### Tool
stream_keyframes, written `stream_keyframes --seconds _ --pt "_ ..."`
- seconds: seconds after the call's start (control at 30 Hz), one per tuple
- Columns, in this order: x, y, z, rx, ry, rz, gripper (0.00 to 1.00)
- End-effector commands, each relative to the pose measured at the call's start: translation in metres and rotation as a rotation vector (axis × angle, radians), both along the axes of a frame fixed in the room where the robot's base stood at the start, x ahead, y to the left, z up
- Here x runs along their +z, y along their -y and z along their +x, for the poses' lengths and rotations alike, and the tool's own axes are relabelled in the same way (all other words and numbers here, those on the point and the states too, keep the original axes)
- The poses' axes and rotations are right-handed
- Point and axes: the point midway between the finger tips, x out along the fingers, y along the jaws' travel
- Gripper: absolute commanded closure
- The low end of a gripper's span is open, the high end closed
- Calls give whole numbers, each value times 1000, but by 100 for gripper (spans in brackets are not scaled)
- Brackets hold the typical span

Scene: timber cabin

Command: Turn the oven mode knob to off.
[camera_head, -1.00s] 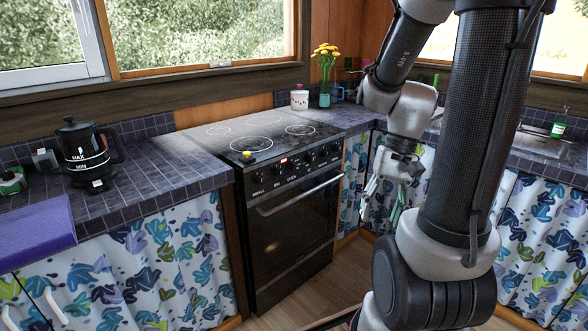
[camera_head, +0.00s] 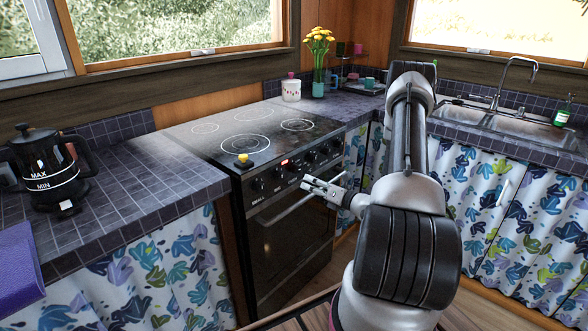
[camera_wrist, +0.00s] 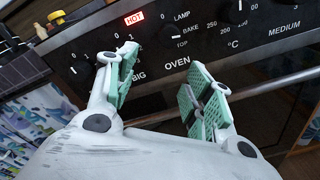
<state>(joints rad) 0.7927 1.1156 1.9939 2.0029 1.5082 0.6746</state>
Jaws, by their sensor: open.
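The black oven (camera_head: 292,240) has a front panel with a row of black knobs. In the wrist view the oven mode knob (camera_wrist: 175,30) is near the top middle, among the LAMP, BAKE and TOP marks and above the word OVEN. I cannot clearly tell where its pointer stands. My gripper (camera_head: 310,186) is in front of the panel, just below the knobs. In the wrist view my gripper (camera_wrist: 158,78) has its green-padded fingers apart, with nothing between them. The mode knob is beyond the gap between the fingertips, apart from them.
The oven handle bar (camera_wrist: 270,82) runs close behind the right finger. A yellow-topped object (camera_head: 243,160) stands on the hob's front edge. A kettle (camera_head: 52,168) is at left.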

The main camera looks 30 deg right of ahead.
Motion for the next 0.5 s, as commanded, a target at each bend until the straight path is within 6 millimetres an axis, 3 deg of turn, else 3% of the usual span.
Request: stream_keyframes --seconds 0.1,0.27,0.5 --pt "11 15 11 -76 19 94 48" --pt "13 10 23 -68 14 127 48" --pt "13 -2 62 -66 14 125 48"
